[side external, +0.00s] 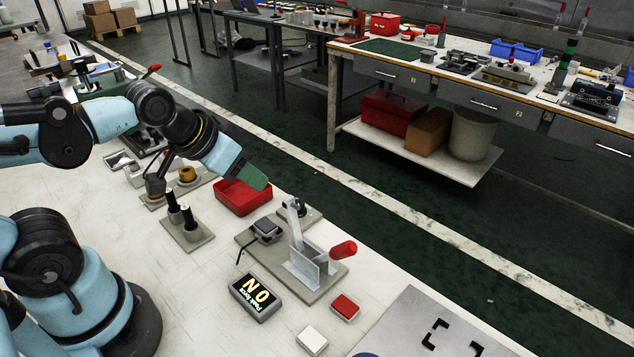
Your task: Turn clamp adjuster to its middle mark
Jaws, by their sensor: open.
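A clamp of bent silver metal (304,266) stands on a grey base plate (318,296), right of centre, with a red grip (343,250) pointing right. A small dark block with a cable (265,230) sits on the same plate, left of the upright metal arm. I cannot make out the adjuster's mark. My gripper (256,178) is at the end of my arm, a green end piece above the red bin, up and left of the clamp and apart from it. Its fingers are hard to make out, but it is open and nothing shows in it.
A red bin (243,198) lies below my gripper. Two dark posts (188,215) stand on a plate left.

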